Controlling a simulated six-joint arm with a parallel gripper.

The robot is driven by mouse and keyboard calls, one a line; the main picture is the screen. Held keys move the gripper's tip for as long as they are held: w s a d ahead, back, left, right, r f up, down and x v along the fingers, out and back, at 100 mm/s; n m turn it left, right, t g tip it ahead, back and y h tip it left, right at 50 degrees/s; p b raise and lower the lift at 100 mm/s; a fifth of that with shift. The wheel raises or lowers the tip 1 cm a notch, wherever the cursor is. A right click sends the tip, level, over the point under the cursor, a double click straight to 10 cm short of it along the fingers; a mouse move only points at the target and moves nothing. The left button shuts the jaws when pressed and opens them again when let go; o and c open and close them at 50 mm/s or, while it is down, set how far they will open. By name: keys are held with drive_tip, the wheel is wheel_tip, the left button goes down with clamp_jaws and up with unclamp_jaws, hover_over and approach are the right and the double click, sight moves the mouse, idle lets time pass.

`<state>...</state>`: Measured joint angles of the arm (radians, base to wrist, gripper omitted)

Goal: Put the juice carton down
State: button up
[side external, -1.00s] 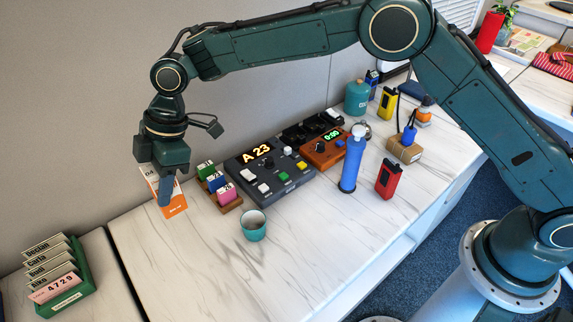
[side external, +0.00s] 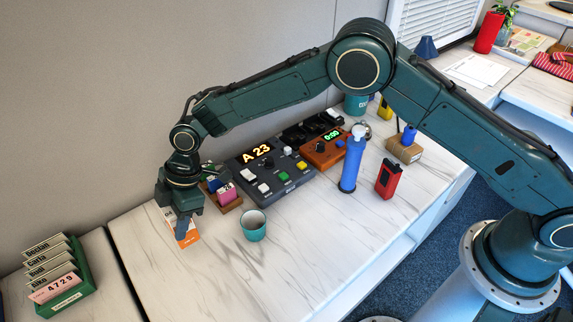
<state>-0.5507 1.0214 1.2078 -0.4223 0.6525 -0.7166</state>
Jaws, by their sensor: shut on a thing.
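The juice carton (side external: 192,236) is white and orange. It stands roughly upright at the left end of the white marble-patterned counter (side external: 310,240). My gripper (side external: 182,230) is shut on the carton from above, and its fingers cover much of the carton's front. The carton's lower end is at or just above the counter; I cannot tell if it touches.
A teal cup (side external: 253,228) stands to the right of the carton. A small wooden rack with coloured blocks (side external: 228,196) is close behind. A dark control panel (side external: 275,172) and a blue bottle (side external: 351,165) are further right. The counter in front is clear.

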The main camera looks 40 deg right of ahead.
drive_tip(key=shift+f, duration=1.85)
drive_tip(key=shift+f, duration=0.1)
drive_tip(key=o, duration=1.1)
drive_tip(key=v, duration=1.2)
drive_tip(key=shift+d, duration=0.1)
